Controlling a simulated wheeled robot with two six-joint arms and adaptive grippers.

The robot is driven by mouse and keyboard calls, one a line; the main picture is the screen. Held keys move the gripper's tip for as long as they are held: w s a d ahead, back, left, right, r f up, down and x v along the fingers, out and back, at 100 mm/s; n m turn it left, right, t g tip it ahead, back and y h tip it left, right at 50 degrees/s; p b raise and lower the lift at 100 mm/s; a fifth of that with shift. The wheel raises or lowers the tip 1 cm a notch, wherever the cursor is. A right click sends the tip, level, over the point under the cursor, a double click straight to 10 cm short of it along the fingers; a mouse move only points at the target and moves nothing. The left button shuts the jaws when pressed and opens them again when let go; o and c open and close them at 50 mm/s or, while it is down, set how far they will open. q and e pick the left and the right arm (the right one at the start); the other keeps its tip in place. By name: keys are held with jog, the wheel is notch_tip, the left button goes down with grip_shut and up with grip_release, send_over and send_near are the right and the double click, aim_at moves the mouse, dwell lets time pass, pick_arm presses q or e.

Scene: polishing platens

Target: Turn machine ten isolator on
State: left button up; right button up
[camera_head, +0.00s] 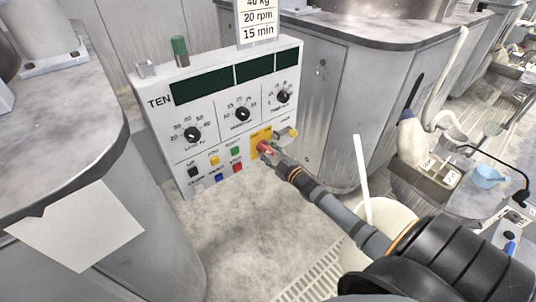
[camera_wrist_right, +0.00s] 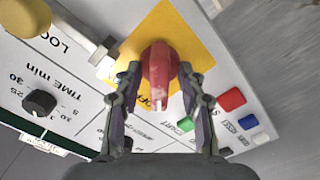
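The isolator is a red rotary knob (camera_wrist_right: 160,66) on a yellow square plate (camera_wrist_right: 190,35), low on the right of the white panel marked TEN (camera_head: 159,101). In the head view the red knob (camera_head: 264,147) is partly covered by my right gripper (camera_head: 273,155). In the right wrist view the fingers of my right gripper (camera_wrist_right: 160,78) stand either side of the knob, parted, with what look like narrow gaps. The knob's grip lies along the fingers' direction, its near end by the partly hidden OFF lettering. My left gripper is out of view.
A lock tab (camera_head: 288,133) sits beside the yellow plate. Black dials (camera_head: 242,114) and coloured push buttons (camera_head: 237,167) are close by on the panel. A pale bucket (camera_head: 385,215) stands below my right arm. A grey platen bench (camera_head: 60,120) is on the left.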

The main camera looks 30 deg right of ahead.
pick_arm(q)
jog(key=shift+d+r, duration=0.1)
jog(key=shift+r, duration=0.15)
pick_arm(e)
jog(key=shift+w, duration=0.15)
jog(key=shift+c, duration=0.3)
grip_shut()
